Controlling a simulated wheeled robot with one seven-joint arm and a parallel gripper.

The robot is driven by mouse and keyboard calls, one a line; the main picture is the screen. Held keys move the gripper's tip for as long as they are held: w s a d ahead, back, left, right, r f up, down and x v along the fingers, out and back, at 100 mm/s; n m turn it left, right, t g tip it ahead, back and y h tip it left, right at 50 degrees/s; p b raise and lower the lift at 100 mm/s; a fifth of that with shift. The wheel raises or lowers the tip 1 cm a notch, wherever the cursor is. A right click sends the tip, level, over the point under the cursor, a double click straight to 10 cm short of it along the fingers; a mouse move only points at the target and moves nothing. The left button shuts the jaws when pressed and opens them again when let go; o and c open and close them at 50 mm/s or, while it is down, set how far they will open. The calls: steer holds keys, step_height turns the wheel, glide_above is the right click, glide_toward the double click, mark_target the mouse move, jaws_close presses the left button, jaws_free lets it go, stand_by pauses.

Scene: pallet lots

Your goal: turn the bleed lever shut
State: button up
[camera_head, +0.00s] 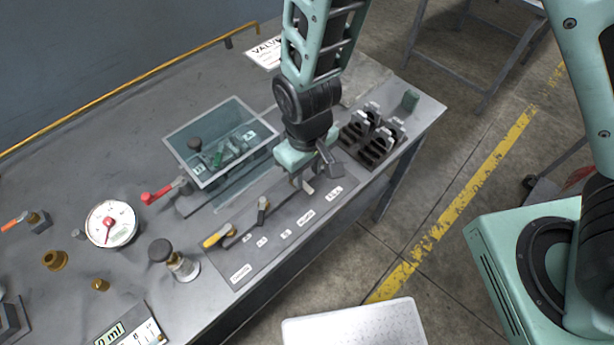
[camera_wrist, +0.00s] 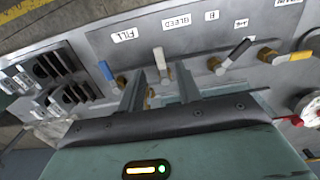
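The bleed lever has a cream handle (camera_wrist: 160,60) and sits beside the BLEED label (camera_wrist: 176,21) in the wrist view. In the head view only a pale bit of it (camera_head: 308,188) shows below my gripper (camera_head: 304,180). In the wrist view my gripper (camera_wrist: 158,84) is open, with one finger on each side of the lever's line. The handle points out past the fingertips toward the label. I cannot tell whether either finger touches it. The lever's brass base is partly hidden between the fingers.
A blue lever (camera_wrist: 106,71) by the FILL label (camera_wrist: 124,36) is close beside one finger. A black lever (camera_wrist: 234,55) and a yellow lever (camera_head: 217,236) are farther along the panel. A clear box (camera_head: 222,142), black clamp-like blocks (camera_head: 372,135) and a gauge (camera_head: 111,223) stand nearby.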

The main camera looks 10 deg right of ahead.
mark_target(307, 187)
steer(key=shift+f, duration=1.9)
jaws_close()
